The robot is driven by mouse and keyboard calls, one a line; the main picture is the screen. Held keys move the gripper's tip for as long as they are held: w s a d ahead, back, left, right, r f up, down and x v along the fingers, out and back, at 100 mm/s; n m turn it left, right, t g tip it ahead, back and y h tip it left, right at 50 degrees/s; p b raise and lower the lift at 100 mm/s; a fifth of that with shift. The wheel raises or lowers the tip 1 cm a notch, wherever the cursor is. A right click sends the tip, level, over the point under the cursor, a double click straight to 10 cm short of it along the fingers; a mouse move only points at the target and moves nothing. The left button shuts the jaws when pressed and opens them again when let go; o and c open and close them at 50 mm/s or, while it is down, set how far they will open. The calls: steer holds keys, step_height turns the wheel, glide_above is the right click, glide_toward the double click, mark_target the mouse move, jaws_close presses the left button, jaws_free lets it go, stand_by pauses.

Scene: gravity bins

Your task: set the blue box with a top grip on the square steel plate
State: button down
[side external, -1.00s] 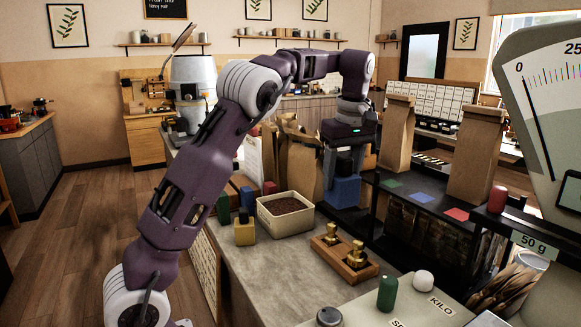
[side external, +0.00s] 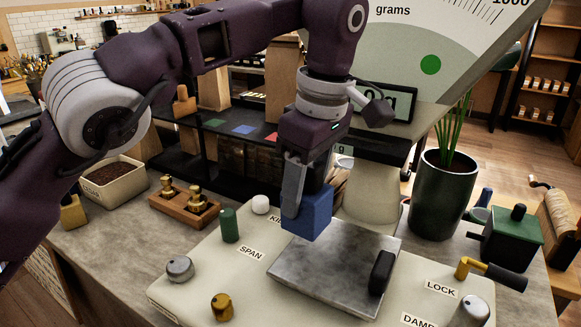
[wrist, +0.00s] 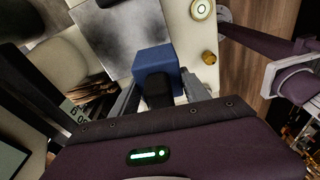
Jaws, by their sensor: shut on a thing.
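The blue box (side external: 311,214) hangs from my gripper (side external: 304,190). My gripper is shut on its dark top grip, which shows between the fingers in the wrist view (wrist: 157,90). The square steel plate (side external: 328,262) lies on the cream scale body. In the side view the box overlaps the plate's back left edge; whether it touches the plate I cannot tell. In the wrist view the box (wrist: 155,61) is at the near edge of the plate (wrist: 118,38). A black block (side external: 382,272) stands at the plate's right edge.
Around the plate are a green knob (side external: 229,225), a white knob (side external: 261,204), a grey knob (side external: 180,269), a brass knob (side external: 222,306) and a lock lever (side external: 485,270). The large dial (side external: 440,50) rises behind. A potted plant (side external: 443,190) stands right.

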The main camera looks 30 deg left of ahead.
mark_target(310, 209)
steer(key=shift+f, duration=1.7)
steer(key=shift+f, duration=0.1)
steer(key=shift+f, duration=2.9)
steer(key=shift+f, duration=0.45)
steer(key=shift+c, duration=2.3)
jaws_free()
steer(key=r, duration=0.4)
steer(key=d+r, duration=0.1)
steer(key=r, duration=0.2)
steer(key=shift+s, duration=0.1)
